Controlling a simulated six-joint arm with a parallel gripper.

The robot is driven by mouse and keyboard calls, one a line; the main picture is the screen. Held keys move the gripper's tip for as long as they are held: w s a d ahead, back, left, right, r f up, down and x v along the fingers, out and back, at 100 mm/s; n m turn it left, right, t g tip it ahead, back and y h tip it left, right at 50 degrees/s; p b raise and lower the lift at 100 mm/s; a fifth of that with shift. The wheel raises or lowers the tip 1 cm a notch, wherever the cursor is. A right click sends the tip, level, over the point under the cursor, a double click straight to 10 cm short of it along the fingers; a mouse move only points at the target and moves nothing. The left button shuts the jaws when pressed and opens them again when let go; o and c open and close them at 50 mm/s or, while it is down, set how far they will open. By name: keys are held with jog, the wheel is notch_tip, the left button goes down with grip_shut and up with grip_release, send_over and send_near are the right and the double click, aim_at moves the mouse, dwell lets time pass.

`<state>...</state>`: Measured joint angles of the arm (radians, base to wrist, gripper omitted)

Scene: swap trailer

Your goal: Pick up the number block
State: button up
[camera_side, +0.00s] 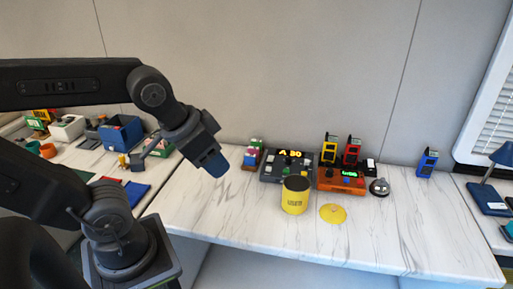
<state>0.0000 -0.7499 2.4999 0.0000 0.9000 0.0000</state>
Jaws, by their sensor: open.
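My gripper (215,165) hangs above the left part of the marble table, pointing down and to the right. A blue patch shows at its tip. I see nothing held, and the gap between the fingers is hard to make out. I cannot tell for sure which thing is the number block. A small stack of coloured blocks (251,157) stands to the right of my gripper, apart from it. Right of the stack is a dark board (271,175) with yellow characters at its back and small coloured pieces on it.
A yellow canister (295,196) stands open in front of the board, beside a yellow disc (333,213). An orange-red box (341,181) with a green display stands behind. A blue device (427,163) is at right. The table's front right is clear.

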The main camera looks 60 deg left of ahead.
jog(key=o, duration=0.6)
jog(key=w+a+r+n+y, duration=0.1)
jog(key=w+a+n, duration=0.15)
jog(key=w, duration=0.35)
jog(key=w+a+n+y, duration=0.1)
jog(key=w+a, duration=0.3)
jog(key=w, duration=0.2)
jog(key=n+g+y, duration=0.1)
jog(key=n+y, duration=0.2)
jog(key=n, duration=0.3)
send_over(256, 141)
jog(key=s+d, duration=0.5)
jog(key=d, duration=0.1)
notch_tip(256, 141, down, 20)
jog(key=shift+m, duration=0.25)
jog(key=x, duration=0.7)
jog(key=shift+a+f, duration=0.25)
jog(key=shift+a, duration=0.05)
jog(key=shift+x, duration=2.95)
